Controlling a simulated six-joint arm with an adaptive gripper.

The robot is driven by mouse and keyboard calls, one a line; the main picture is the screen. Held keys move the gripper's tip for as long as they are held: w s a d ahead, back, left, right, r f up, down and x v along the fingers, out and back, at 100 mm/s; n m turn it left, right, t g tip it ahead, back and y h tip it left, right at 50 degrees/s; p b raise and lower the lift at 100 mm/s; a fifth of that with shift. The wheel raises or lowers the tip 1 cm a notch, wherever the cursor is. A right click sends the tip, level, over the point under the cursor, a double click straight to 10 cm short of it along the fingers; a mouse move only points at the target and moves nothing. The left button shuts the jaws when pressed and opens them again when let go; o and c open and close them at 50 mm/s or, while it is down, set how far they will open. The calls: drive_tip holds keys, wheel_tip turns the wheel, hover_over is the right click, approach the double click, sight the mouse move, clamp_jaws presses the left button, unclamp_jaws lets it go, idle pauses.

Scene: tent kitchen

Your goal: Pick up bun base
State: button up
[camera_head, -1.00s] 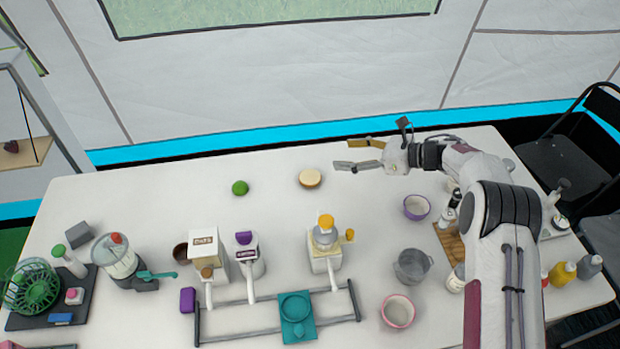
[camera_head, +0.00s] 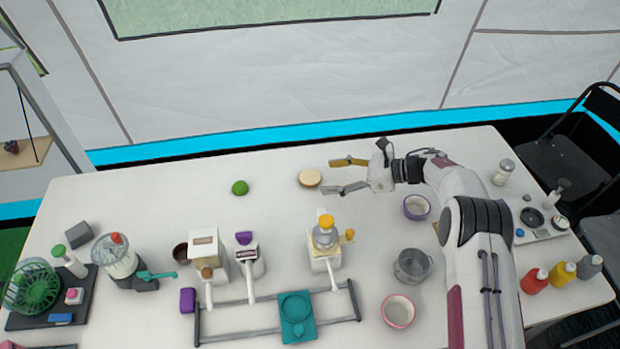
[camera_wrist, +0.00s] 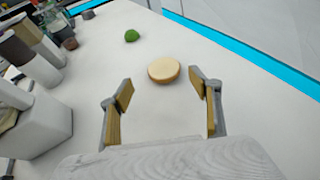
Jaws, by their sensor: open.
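The bun base (camera_head: 310,178) is a round, pale-topped piece with a tan side, lying flat on the white table near its back edge. My gripper (camera_head: 336,176) is open and empty, just right of the bun base, with its fingers pointing left towards it. In the wrist view the bun base (camera_wrist: 164,70) lies just beyond the fingertips, roughly centred between the two spread fingers (camera_wrist: 162,90). The fingers do not appear to touch it.
A green round item (camera_head: 240,187) lies left of the bun base. Dispensers (camera_head: 325,240) on a grey rack stand in front, and a purple bowl (camera_head: 417,207) stands to the right. The table around the bun base is clear.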

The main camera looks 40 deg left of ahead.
sight(310, 177)
drive_tip(key=shift+s+a+f, duration=0.1)
drive_tip(key=shift+a+f, duration=0.05)
drive_tip(key=shift+a, duration=0.2)
drive_tip(key=shift+a, duration=0.15)
drive_tip(key=shift+w+x, duration=0.15)
drive_tip(key=shift+x, duration=0.55)
drive_tip(key=shift+w+x, duration=0.1)
drive_tip(key=shift+x, duration=1.75)
drive_tip(key=c, duration=0.9)
